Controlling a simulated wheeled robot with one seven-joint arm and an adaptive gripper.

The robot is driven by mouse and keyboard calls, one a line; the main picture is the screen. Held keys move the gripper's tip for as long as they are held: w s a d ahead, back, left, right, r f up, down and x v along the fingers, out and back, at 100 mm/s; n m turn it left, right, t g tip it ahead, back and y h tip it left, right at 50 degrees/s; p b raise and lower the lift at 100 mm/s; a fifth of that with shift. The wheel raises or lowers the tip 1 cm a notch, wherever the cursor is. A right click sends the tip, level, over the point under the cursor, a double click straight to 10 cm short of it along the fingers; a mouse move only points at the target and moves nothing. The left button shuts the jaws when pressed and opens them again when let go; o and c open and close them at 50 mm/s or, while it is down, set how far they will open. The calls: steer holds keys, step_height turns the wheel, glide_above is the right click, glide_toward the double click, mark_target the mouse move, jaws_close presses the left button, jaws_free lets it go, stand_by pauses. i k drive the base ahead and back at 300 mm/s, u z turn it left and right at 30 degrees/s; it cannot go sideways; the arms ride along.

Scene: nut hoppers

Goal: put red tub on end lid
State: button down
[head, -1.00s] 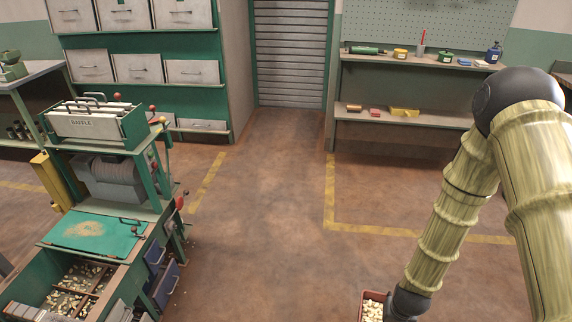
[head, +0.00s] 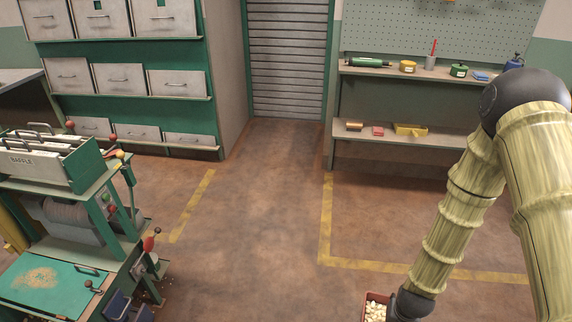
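The red tub (head: 370,314) is at the bottom edge of the head view, right of the middle. It is filled with pale nuts and its lower part is cut off by the frame. The dark end of my arm (head: 412,303) is right beside it. My gripper's fingers are out of sight, but the tub keeps its place by my arm as the room shifts, so it is held. A green lid (head: 62,296) with a brown dusty patch and a handle lies on the machine at lower left, away from the tub; I cannot tell whether it is the end lid.
The green hopper machine (head: 90,180) with baffles and red-knobbed levers stands at left. Grey drawers (head: 120,78) fill a green rack behind it. A shelf bench (head: 400,140) stands at back right. Open floor (head: 260,240) with yellow lines lies between, up to a shutter.

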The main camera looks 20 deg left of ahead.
mark_target(27, 277)
steer(key=i, duration=2.25)
steer(key=u, duration=3.75)
steer(key=i, duration=0.2)
steer(key=u, duration=0.15)
